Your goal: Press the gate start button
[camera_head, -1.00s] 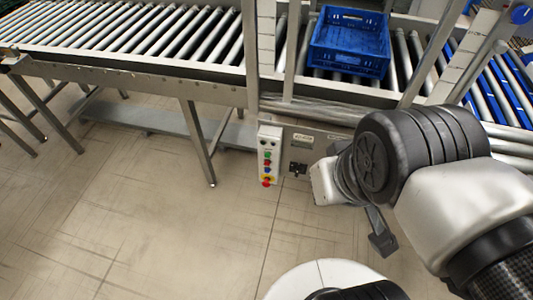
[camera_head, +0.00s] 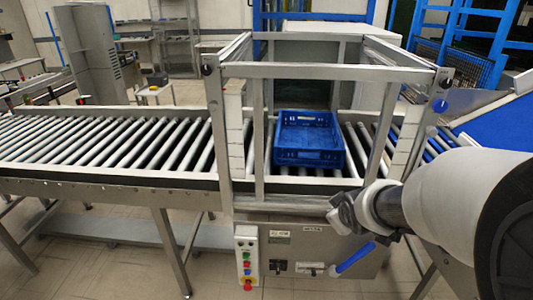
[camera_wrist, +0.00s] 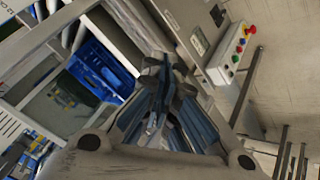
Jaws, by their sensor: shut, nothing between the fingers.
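A pale control box (camera_head: 246,256) hangs on the front of the conveyor frame. It carries several small coloured buttons, one of them green (camera_head: 246,254), with a red knob (camera_head: 247,286) at the bottom. The box also shows at the upper right of the wrist view (camera_wrist: 232,54). Its labels are too small to read, so I cannot tell which button starts the gate. My gripper (camera_wrist: 166,68) is shut and empty in the wrist view, apart from the box, which lies to its right there. In the head view my arm comes in from the right, to the right of the box.
A blue crate (camera_head: 308,138) sits on the roller conveyor (camera_head: 100,143) inside a metal gate frame (camera_head: 330,72). A grey cabinet (camera_head: 300,250) with switches and a blue handle (camera_head: 354,258) is right of the box. Floor is clear in front at the left.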

